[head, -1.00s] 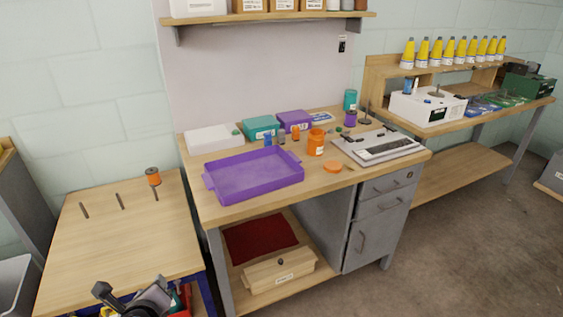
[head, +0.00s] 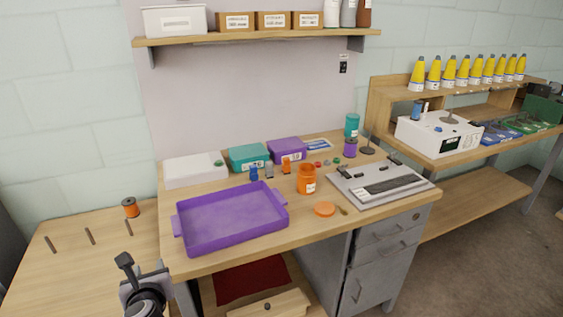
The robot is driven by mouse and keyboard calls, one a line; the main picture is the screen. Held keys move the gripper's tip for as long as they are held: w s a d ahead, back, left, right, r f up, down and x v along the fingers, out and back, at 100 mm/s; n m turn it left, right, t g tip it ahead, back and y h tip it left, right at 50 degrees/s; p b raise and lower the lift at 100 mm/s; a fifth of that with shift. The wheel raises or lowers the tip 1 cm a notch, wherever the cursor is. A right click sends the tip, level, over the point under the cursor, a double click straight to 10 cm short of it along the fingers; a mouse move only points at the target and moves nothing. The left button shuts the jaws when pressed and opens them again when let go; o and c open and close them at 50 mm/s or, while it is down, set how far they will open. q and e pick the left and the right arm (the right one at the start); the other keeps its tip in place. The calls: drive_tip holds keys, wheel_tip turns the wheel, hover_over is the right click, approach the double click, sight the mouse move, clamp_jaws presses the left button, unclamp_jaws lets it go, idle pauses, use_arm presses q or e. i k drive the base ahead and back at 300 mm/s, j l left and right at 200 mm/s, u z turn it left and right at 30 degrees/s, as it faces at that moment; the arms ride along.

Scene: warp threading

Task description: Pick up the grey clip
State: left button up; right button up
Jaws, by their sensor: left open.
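The grey clip (head: 269,170) stands on the workbench (head: 240,253) near its back, between a blue clip (head: 254,173) and an orange clip (head: 286,165). It is small in the picture, in front of the teal box (head: 248,157) and purple box (head: 287,150). My left gripper (head: 131,265) is open at the lower left, in front of the bench's left end. It is well apart from the grey clip, and nothing shows between its fingers. My right gripper is out of view.
A purple tray (head: 181,243) lies between my left gripper and the clips. An orange jar (head: 307,180) and its orange lid (head: 325,209) are right of the tray. A grey device (head: 381,183) sits farther right. A shelf (head: 260,34) hangs above.

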sight(269, 171)
drive_tip(key=i+l, duration=0.3)
drive_tip(key=i, duration=0.15)
drive_tip(key=i+l+z, duration=0.1)
drive_tip(key=i+l, duration=0.15)
drive_tip(key=i, duration=0.25)
drive_tip(key=i+l+z, duration=0.1)
drive_tip(key=i+l, duration=0.15)
drive_tip(key=i, duration=0.2)
